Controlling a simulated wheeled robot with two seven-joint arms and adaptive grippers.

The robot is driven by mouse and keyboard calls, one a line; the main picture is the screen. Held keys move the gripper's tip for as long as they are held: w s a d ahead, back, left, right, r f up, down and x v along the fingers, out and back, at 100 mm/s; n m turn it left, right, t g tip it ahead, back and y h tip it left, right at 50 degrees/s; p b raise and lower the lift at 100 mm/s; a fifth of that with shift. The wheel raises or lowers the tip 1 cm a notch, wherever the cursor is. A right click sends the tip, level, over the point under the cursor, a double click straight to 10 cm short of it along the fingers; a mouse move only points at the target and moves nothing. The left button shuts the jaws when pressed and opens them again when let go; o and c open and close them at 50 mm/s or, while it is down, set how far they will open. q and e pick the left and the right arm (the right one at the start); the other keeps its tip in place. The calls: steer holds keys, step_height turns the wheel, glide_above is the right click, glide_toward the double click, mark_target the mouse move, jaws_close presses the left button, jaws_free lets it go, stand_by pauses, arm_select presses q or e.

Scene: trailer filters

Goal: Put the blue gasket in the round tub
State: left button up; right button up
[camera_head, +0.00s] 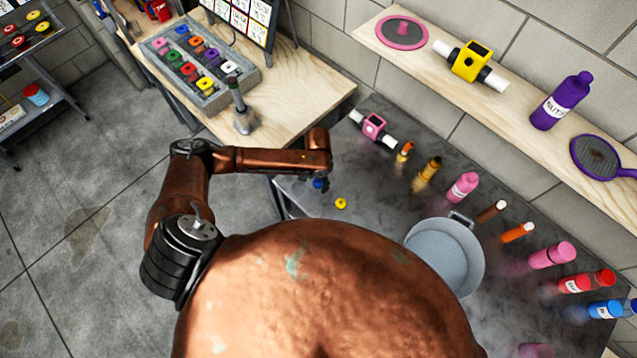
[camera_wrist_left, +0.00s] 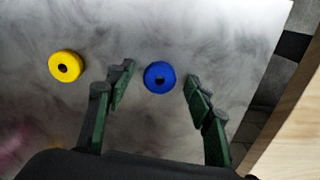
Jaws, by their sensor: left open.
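The blue gasket (camera_wrist_left: 168,71) lies on the grey metal table, between the spread fingertips of my left gripper (camera_wrist_left: 160,74) as seen in the left wrist view. The fingers do not appear to touch it. In the head view, my left gripper (camera_head: 320,178) points down over the table's left end and partly hides the blue gasket (camera_head: 318,184). My left gripper is open and empty. The round tub (camera_head: 442,252) is a light grey pot with a handle, standing on the same table to the right; its inside looks empty. My right gripper is not seen.
A yellow gasket (camera_head: 341,203) lies near the blue one; it also shows in the left wrist view (camera_wrist_left: 58,74). Bottles, including a pink one (camera_head: 462,187), line the table's back. A wooden workbench (camera_head: 300,95) adjoins at left. A shelf (camera_head: 520,95) runs above.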

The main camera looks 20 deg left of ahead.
arm_select(q)
steer(key=c, duration=0.9)
